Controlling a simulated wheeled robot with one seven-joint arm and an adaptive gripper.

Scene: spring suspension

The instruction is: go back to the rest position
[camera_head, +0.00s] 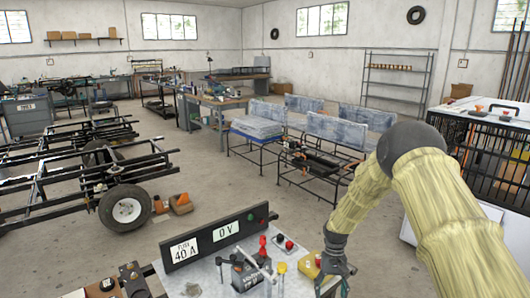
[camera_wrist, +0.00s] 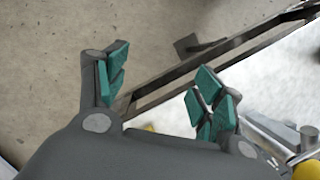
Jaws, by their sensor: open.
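My gripper (camera_head: 334,272) hangs at the end of my sleeved arm over the right part of the test bench (camera_head: 205,275) in the head view. In the wrist view my gripper (camera_wrist: 160,82) shows its two fingers with green pads spread apart. Nothing is between them. A yellow block (camera_head: 308,265) stands close to the left of the fingers in the head view; I cannot tell whether they touch.
The bench carries a panel (camera_head: 215,236) reading 40 A and 0 V, a dark device (camera_head: 246,272) and red knobs. A black rack (camera_head: 490,150) stands right. A wheeled trailer frame (camera_head: 90,180) stands left. Open concrete floor (camera_head: 225,200) lies beyond the bench.

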